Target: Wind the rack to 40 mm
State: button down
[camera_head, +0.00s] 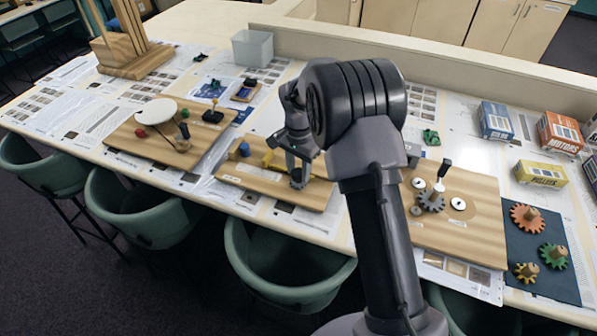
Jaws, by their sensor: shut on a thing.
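The wooden board of the rack (235,177) lies near the front edge of the table, in the middle of the head view. A dark toothed pinion (298,184) sits toward its right end. My gripper (298,169) points down over the pinion and is shut on its handle, which the fingers mostly hide. The rack's teeth and any millimetre marks are too small or hidden to read.
A board with a white disc (157,111) lies to the left. A gear board with a black-handled crank (443,170) lies to the right, partly behind my arm. Loose gears lie on a dark mat (543,274). Boxes (495,121) stand at the back right. Green chairs (285,269) line the front.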

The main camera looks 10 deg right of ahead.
aim_at(299, 172)
jog(key=shift+r+m+b, duration=0.1)
jog(key=shift+m+b, duration=0.55)
jog(key=shift+m, duration=1.55)
jog(key=c, duration=0.9)
grip_release()
notch_tip(299, 172, up, 17)
jog(key=p, duration=0.4)
jog(key=shift+r+p, duration=0.2)
jog(key=shift+p, duration=0.2)
